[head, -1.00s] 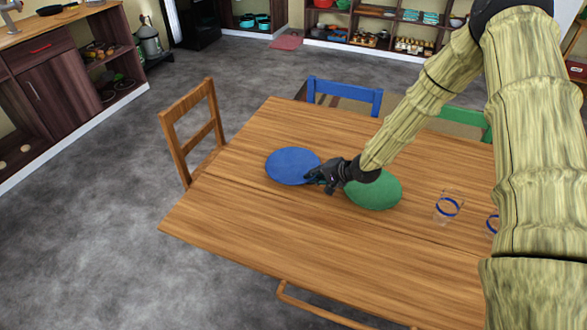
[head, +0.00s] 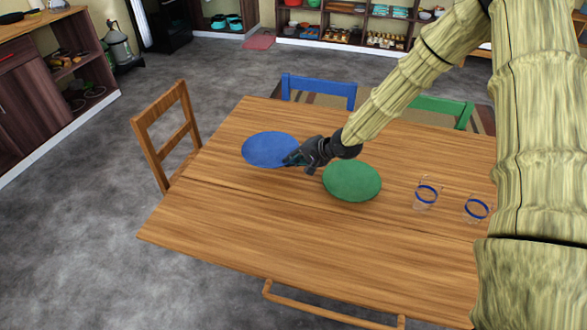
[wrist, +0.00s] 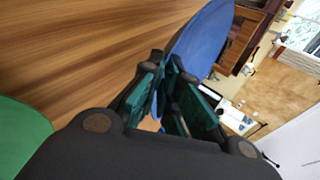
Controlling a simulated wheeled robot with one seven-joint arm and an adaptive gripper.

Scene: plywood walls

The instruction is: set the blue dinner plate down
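The blue dinner plate (head: 268,149) is over the far left part of the wooden table (head: 230,230). My gripper (head: 294,157) is at the plate's right rim, with its fingers shut on that rim. In the wrist view the plate (wrist: 205,30) extends beyond the fingertips (wrist: 165,62), which hide part of its edge. The plate looks flat or nearly flat in the head view. Any gap between its underside and the table is hard to see.
A green plate (head: 352,181) lies on the table just right of my gripper. Two clear glasses with blue bands (head: 426,194) (head: 477,208) stand further right. Chairs, including a wooden one (head: 165,135) and a blue one (head: 318,91), surround the table. The front left tabletop is clear.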

